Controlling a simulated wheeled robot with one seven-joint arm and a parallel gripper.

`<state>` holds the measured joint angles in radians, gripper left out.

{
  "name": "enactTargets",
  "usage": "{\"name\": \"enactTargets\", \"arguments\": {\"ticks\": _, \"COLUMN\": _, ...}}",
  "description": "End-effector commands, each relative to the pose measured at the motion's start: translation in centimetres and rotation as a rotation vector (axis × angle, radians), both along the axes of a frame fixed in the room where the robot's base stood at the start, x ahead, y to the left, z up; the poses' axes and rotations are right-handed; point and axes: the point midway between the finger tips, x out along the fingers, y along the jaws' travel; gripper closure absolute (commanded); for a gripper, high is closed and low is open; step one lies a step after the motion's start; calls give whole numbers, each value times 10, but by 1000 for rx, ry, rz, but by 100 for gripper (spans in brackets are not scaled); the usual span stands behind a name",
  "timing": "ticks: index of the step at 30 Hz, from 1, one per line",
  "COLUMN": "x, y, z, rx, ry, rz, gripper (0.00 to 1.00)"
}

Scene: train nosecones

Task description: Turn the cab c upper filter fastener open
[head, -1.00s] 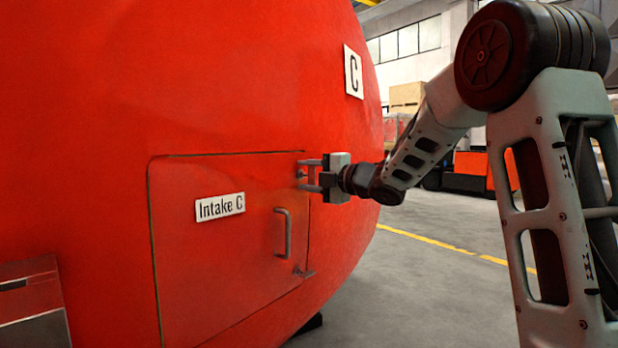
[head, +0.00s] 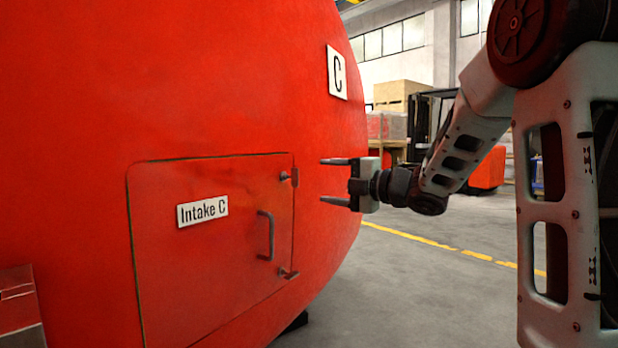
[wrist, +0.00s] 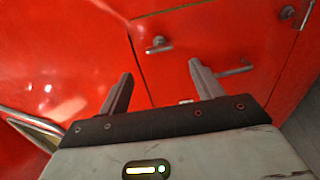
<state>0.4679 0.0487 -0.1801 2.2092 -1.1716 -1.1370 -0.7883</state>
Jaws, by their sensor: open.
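The Intake C hatch (head: 205,245) is shut in the red nosecone. Its upper fastener (head: 284,177) is a small grey catch near the hatch's upper right corner. It also shows in the wrist view (wrist: 157,45), just beyond my fingers; its exact turn angle is hard to tell. The lower fastener (head: 288,273) lies across the right seam. My gripper (head: 322,181) is open and empty, to the right of the upper fastener and clear of it. In the wrist view both fingers (wrist: 160,70) point toward the hatch with a wide gap between them.
A grey bar handle (head: 266,235) stands out from the hatch between the fasteners, left of the seam. A C plate (head: 337,72) is above. A forklift and boxes (head: 400,95) stand far back. The floor at right is clear.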

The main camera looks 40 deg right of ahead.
Motion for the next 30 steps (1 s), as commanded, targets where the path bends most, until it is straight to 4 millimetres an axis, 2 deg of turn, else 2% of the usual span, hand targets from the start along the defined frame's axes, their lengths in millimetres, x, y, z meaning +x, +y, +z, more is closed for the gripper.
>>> {"name": "enactTargets", "arguments": {"ticks": 3, "x": -25, "y": -10, "z": 1, "rx": 1, "ry": 0, "rz": -4, "gripper": 35}}
{"name": "enactTargets", "arguments": {"ticks": 10, "x": -53, "y": -19, "z": 1, "rx": 0, "ry": 0, "rz": -1, "gripper": 35}}
{"name": "enactTargets", "arguments": {"ticks": 15, "x": -59, "y": -21, "z": 0, "rx": 0, "ry": 0, "rz": 0, "gripper": 35}}
{"name": "enactTargets", "arguments": {"ticks": 30, "x": -59, "y": -21, "z": 0, "rx": 0, "ry": 0, "rz": 0, "gripper": 35}}
